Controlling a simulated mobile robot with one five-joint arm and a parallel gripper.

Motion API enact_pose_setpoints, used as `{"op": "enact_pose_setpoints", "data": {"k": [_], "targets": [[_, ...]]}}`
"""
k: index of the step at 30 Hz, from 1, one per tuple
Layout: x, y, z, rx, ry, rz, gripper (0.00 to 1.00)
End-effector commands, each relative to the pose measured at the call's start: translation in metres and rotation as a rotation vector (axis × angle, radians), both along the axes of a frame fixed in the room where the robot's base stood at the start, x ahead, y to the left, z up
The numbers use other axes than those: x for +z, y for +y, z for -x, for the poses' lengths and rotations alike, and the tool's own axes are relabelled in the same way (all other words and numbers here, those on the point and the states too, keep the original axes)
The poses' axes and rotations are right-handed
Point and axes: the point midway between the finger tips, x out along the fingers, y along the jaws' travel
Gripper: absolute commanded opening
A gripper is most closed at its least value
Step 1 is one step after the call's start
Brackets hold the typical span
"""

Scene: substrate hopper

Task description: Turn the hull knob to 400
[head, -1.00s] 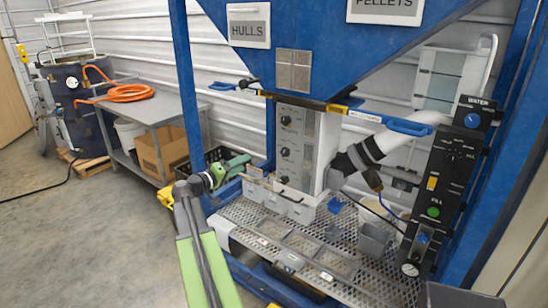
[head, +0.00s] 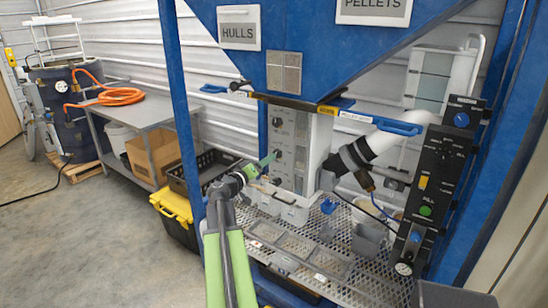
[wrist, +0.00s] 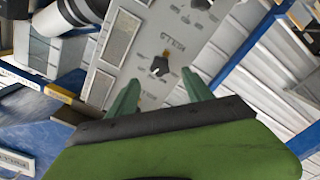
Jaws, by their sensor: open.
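The grey control panel (head: 300,150) stands under the blue hopper with dark knobs in a column. An upper knob (head: 277,122) shows in the head view; lower knobs are partly behind my gripper. My gripper (head: 267,162) is at the panel's left side in the head view. In the wrist view my gripper (wrist: 160,92) is open, its two green fingers apart and empty. A dark knob (wrist: 160,66) with an orange mark shows just beyond and between the fingertips. Another knob (wrist: 201,4) is at the top edge. Dial numbers are too small to read, and I cannot tell which is the hull knob.
A blue handle (head: 399,127) and a white hose (head: 386,140) are right of the panel. A blue post (head: 181,100) stands to the left. A black control box (head: 437,180) is at the right.

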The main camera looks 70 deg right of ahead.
Motion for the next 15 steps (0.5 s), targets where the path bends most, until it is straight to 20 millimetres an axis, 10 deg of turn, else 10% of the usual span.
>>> {"op": "enact_pose_setpoints", "data": {"k": [6,15], "targets": [[0.0,-0.048,0.011,-0.001,0.0,0.0,0.59],[0.0,-0.066,0.017,0.001,0.0,0.0,0.59]]}}
